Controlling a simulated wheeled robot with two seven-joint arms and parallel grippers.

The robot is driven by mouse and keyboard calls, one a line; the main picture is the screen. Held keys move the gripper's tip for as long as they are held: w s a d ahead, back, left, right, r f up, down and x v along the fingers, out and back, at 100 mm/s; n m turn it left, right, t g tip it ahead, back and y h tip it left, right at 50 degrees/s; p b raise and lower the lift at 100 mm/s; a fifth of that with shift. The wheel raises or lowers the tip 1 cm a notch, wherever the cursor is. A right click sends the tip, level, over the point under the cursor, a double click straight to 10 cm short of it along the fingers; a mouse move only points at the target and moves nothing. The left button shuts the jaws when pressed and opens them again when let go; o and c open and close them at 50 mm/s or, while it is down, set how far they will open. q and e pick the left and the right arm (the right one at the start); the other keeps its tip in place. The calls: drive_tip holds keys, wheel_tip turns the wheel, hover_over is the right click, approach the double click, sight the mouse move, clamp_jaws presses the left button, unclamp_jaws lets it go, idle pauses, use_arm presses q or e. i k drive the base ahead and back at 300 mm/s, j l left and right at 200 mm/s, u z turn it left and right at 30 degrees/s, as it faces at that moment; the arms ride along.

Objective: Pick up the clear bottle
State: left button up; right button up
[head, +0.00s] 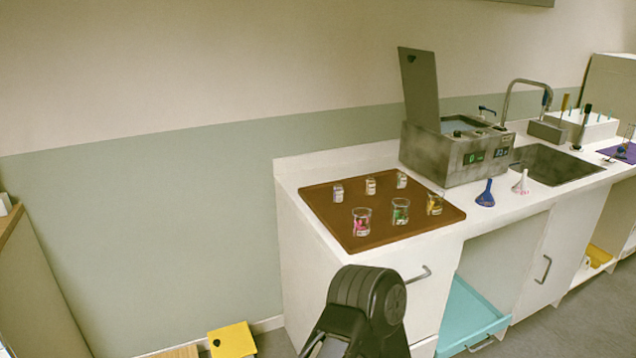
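A brown tray (320,205) lies on the left end of the white counter. Three small clear bottles with pale labels stand upright in its back row: a left one (338,193), a middle one (370,187) and a right one (401,180). I cannot tell their contents apart at this size. The front row has three glass beakers: one with pink (361,223), one with green (400,212) and one with yellow (435,204) inside. A dark link of my own arm rises at the bottom centre, in front of the counter. No fingertips of either gripper show.
A metal water bath (450,155) with a raised lid stands right of the tray. A blue funnel (486,194) and a white funnel (521,184) stand before the sink (555,165). A teal drawer (470,318) sits open below. A yellow object (232,341) is near the floor.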

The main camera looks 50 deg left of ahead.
sight(337, 193)
drive_tip(key=i+u, duration=0.15)
drive_tip(key=u, duration=0.25)
drive_tip(key=i+l+u, duration=0.1)
drive_tip(key=u, duration=0.3)
drive_tip(key=i+l+u, duration=0.1)
drive_tip(key=u, duration=0.3)
drive_tip(key=i+l+u, duration=0.2)
drive_tip(key=u, duration=0.2)
drive_tip(key=i+l+u, duration=0.15)
drive_tip(key=u, duration=0.25)
drive_tip(key=i+l+u, duration=0.1)
drive_tip(key=l, duration=0.4)
drive_tip(key=i+l+u, duration=0.1)
drive_tip(key=l, duration=0.4)
drive_tip(key=i+l+u, duration=0.1)
drive_tip(key=l, duration=0.4)
drive_tip(key=i+l+u, duration=0.1)
drive_tip(key=l, duration=0.4)
drive_tip(key=i, duration=0.1)
